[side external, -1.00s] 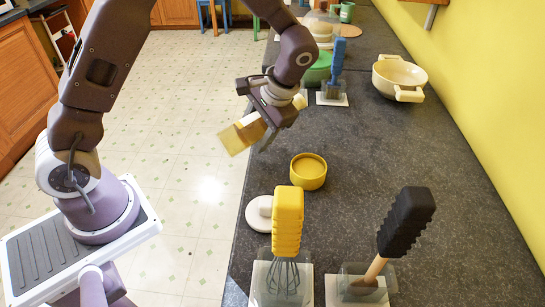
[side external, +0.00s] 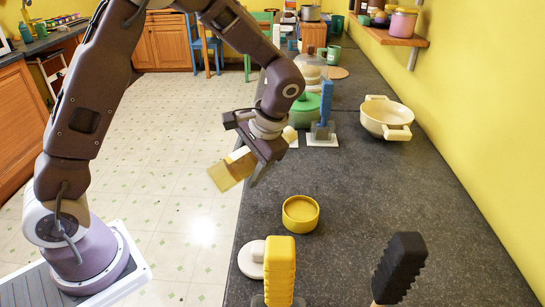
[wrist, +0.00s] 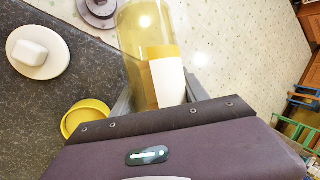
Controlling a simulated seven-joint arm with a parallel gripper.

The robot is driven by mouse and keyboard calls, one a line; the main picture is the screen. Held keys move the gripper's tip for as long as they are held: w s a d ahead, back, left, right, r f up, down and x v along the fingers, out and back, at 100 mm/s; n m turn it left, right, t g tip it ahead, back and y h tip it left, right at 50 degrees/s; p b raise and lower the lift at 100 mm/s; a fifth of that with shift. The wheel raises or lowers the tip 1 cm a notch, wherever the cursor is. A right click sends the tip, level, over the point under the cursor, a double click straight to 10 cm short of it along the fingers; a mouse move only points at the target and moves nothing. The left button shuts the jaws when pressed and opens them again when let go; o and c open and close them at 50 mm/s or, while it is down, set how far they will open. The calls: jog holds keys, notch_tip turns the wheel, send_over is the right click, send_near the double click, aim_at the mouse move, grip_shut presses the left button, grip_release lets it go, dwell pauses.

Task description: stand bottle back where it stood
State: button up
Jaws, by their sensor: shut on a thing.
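The bottle (side external: 230,170) is see-through yellow with a white and orange-yellow label, and it is tilted well away from upright. My gripper (side external: 258,168) is shut on it and holds it in the air near the left edge of the dark counter (side external: 380,190). In the wrist view the bottle (wrist: 148,40) lies between the fingers, with its far part reaching away from my gripper (wrist: 158,95). The fingers and wrist hide part of the bottle. No mark of its former standing place can be told.
A yellow handle (side external: 280,270) and a black handle (side external: 400,268) stand in front. A blue-handled tool (side external: 325,105), green pot (side external: 306,110) and cream pot (side external: 386,118) are farther back.

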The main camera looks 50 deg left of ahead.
jog(key=shift+t, duration=0.7)
notch_tip(320, 180, up, 10)
jog(key=shift+r, duration=0.2)
jog(key=w+f+t, duration=0.1)
jog(key=w+f, duration=0.1)
jog(key=w, duration=0.1)
jog(key=w+f+t, duration=0.1)
jog(key=w+f, duration=0.1)
jog(key=shift+w+a+t+h, duration=0.1)
jog(key=shift+w+t+h, duration=0.05)
jog(key=shift+t+h, duration=0.15)
jog(key=w+d+m+t+h, duration=0.1)
jog(key=w+d+t+h, duration=0.15)
jog(key=w+t, duration=0.55)
notch_tip(320, 180, up, 4)
jog(key=w+d+t+h, duration=0.2)
jog(key=h, duration=0.1)
jog(key=shift+t, duration=0.4)
jog(key=shift+a+f, duration=0.15)
jog(key=shift+f, duration=2.4)
jog(key=shift+s, duration=0.1)
jog(key=shift+f, duration=2.9)
